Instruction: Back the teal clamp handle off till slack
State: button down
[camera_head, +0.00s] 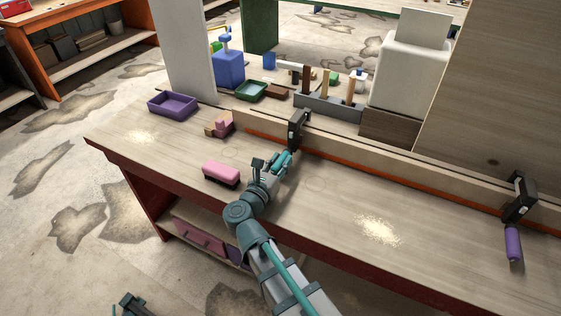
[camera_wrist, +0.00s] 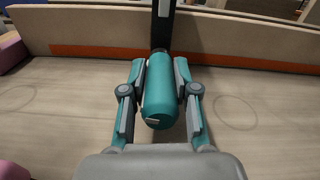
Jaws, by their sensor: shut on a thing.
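The teal clamp handle (camera_wrist: 160,92) lies along the middle of the wrist view, pointing away from me toward a dark clamp bar (camera_wrist: 163,25). My gripper (camera_wrist: 160,85) has one finger on each side of the handle and is shut on it. In the head view my gripper (camera_head: 275,172) reaches the teal handle (camera_head: 283,160) below the black clamp (camera_head: 297,128). That clamp sits on the long wooden strip (camera_head: 400,172) at the back of the bench. The fingers partly cover the handle there, and its screw cannot be made out.
A second clamp with a purple handle (camera_head: 513,243) is on the strip at the right. A pink brush (camera_head: 221,174) lies left of my gripper. Pink and tan blocks (camera_head: 219,126) and a purple tray (camera_head: 172,105) stand farther left. The bench top (camera_head: 330,215) right of my gripper is mostly clear.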

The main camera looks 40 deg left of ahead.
jog(key=n+p, duration=0.1)
jog(key=n, duration=0.3)
jog(key=n+p, duration=0.2)
jog(key=n, duration=0.1)
jog(key=shift+a+n, duration=0.1)
jog(key=shift+n, duration=0.3)
jog(key=n+p, duration=0.2)
jog(key=n, duration=0.1)
jog(key=shift+n, duration=0.3)
jog(key=shift+f+n+p, duration=0.15)
jog(key=shift+n+p, duration=0.75)
jog(key=shift+n, duration=0.6)
jog(key=c, duration=0.9)
grip_release()
jog(key=shift+o, duration=0.2)
jog(key=shift+s, duration=0.1)
jog(key=s, duration=0.4)
jog(key=s+d, duration=0.1)
jog(key=s, duration=0.6)
jog(key=shift+s+d, duration=0.4)
